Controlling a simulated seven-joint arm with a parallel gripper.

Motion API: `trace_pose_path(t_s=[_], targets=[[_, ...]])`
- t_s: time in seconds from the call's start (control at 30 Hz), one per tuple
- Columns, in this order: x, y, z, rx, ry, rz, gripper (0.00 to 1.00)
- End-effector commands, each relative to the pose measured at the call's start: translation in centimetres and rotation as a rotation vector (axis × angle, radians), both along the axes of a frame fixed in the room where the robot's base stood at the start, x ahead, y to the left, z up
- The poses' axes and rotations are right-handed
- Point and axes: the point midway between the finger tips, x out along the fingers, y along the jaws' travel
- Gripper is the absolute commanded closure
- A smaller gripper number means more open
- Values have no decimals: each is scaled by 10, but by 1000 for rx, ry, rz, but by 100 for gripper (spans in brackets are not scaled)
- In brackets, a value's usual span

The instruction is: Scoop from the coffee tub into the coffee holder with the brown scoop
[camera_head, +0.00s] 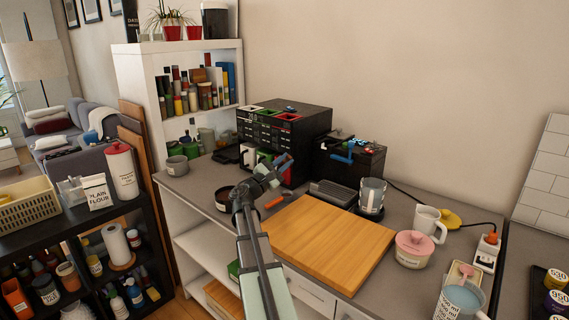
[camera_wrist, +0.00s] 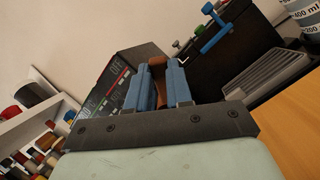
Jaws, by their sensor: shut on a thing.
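I cannot clearly pick out the coffee holder.
A wooden board (camera_head: 335,243) covers the counter front. A glass jug (camera_head: 371,196), white mug (camera_head: 427,220) and pink-lidded pot (camera_head: 413,250) stand right.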

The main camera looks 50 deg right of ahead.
Motion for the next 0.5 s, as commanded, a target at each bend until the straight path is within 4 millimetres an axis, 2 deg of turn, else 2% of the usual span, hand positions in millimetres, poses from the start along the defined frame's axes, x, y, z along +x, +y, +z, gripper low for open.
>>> trace_pose_path(t_s=[0.3,0.5], targets=[[24,10,31,75,-22,27,100],[45,-1,47,132,-38,-21,100]])
